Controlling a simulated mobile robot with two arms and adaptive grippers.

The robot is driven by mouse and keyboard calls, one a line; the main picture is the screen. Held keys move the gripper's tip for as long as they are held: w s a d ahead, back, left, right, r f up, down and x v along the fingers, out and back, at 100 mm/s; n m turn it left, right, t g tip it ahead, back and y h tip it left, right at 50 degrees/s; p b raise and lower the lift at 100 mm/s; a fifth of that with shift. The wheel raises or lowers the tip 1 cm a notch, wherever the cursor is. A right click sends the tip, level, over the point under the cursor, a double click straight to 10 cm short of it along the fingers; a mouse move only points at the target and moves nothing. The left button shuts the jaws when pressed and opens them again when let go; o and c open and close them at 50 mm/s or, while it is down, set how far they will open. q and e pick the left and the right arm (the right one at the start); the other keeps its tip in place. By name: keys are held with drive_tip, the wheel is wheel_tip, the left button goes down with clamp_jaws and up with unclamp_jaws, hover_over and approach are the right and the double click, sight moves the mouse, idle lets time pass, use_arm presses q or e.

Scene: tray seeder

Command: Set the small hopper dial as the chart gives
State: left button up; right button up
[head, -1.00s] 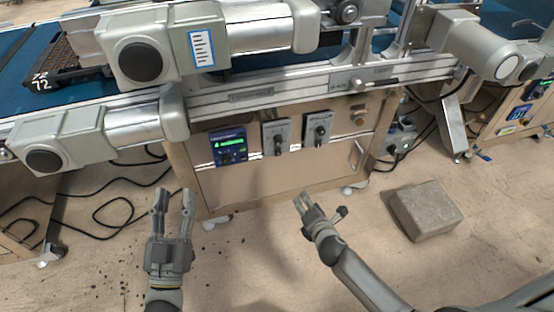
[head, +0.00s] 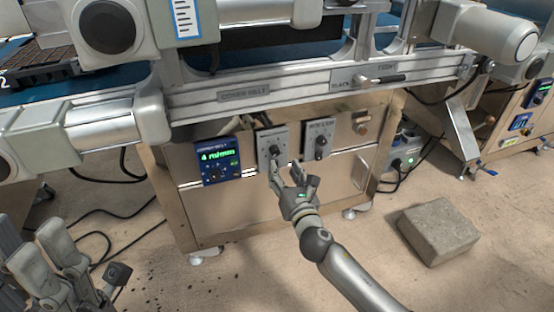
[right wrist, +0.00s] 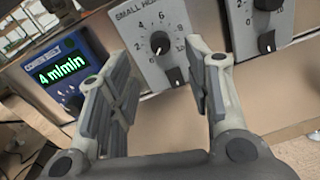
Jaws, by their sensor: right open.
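The small hopper panel (head: 262,139) is a grey plate on the cabinet front with a black round dial (head: 275,149). In the right wrist view the dial (right wrist: 159,42) sits inside a ring of numbers, with a second black knob (right wrist: 175,77) below it. I cannot read the dial's setting clearly. My right gripper (head: 292,173) is open, just below and in front of this panel. In the right wrist view its fingers (right wrist: 160,60) stand apart with nothing between them. My left gripper (head: 60,245) is at the lower left, open and empty, away from the panel.
A blue conveyor-belt display (head: 217,161) reading 4 m/min is left of the panel. Another grey dial panel (head: 309,133) is to its right. The conveyor rail (head: 250,97) runs above. A grey block (head: 440,231) lies on the floor at right.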

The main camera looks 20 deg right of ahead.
sight(276, 153)
drive_tip(key=w+b, duration=0.1)
drive_tip(key=w, duration=0.6)
drive_tip(key=shift+w+f+b, duration=0.1)
drive_tip(key=shift+b, duration=0.3)
drive_tip(key=shift+c, duration=0.4)
clamp_jaws()
